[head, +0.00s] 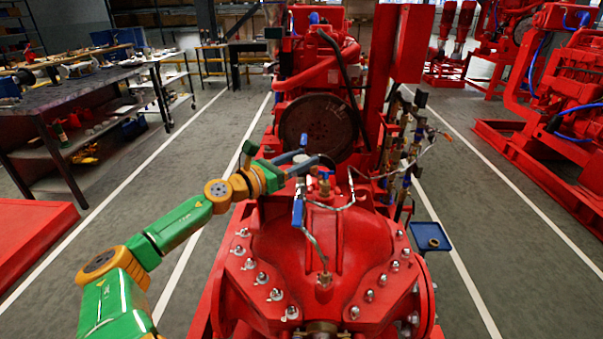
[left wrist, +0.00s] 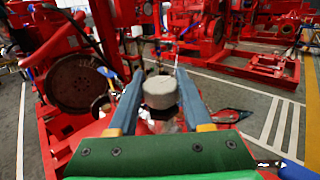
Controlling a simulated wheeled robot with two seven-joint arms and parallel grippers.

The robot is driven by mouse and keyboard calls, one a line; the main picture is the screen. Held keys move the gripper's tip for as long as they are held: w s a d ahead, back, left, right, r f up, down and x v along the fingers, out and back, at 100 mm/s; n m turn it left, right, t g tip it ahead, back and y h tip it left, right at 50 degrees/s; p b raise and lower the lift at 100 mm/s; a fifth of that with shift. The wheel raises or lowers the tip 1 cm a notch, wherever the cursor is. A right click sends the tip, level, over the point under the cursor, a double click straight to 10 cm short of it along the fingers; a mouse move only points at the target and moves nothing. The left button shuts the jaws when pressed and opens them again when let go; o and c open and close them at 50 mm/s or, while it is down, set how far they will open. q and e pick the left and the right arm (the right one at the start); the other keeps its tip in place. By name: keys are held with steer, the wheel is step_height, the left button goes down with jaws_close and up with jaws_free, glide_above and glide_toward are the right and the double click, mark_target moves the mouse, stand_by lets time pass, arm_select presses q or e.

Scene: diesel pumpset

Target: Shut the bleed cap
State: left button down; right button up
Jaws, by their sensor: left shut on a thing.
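The bleed cap (left wrist: 160,92) is a light grey round knob with a dark part under it. It stands between the two blue-grey fingers of my left gripper (left wrist: 161,98) in the left wrist view. In the head view my left gripper (head: 302,160) reaches in from the left, above the top of the red pump casing (head: 285,240), and is shut on the cap. The fingers hide most of the cap there, and its seat is hidden in both views. My right gripper is in neither view.
A brass fitting (head: 325,181) and a blue lever (head: 298,212) sit close beside the gripper. Thin metal pipes (head: 345,204) run nearby. A blue tray (head: 431,238) with a ring in it is at the right. A flywheel (head: 318,125) stands behind.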

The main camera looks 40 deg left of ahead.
arm_select(q)
steer(key=h+b, duration=0.1)
steer(key=m+h+b, duration=0.1)
steer(key=b, duration=0.1)
steer(key=shift+f, duration=0.35)
steer(key=shift+r+m+g+h+b, duration=0.2)
steer(key=shift+m+g+h+b, duration=0.15)
steer(key=shift+m+h, duration=0.15)
steer(key=shift+r+m+h, duration=0.2)
steer(key=shift+m+h, duration=0.1)
steer(key=shift+h, duration=0.2)
steer(key=shift+r+m+g+h+p, duration=0.15)
steer(key=shift+m+g+h+p, duration=0.2)
steer(key=shift+m+h, duration=0.25)
steer(key=shift+h, duration=0.4)
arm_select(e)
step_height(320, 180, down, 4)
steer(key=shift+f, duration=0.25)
arm_select(q)
steer(key=shift+m+g+h, duration=0.3)
steer(key=shift+f, duration=0.2)
steer(key=shift+c, duration=1.6)
jaws_free()
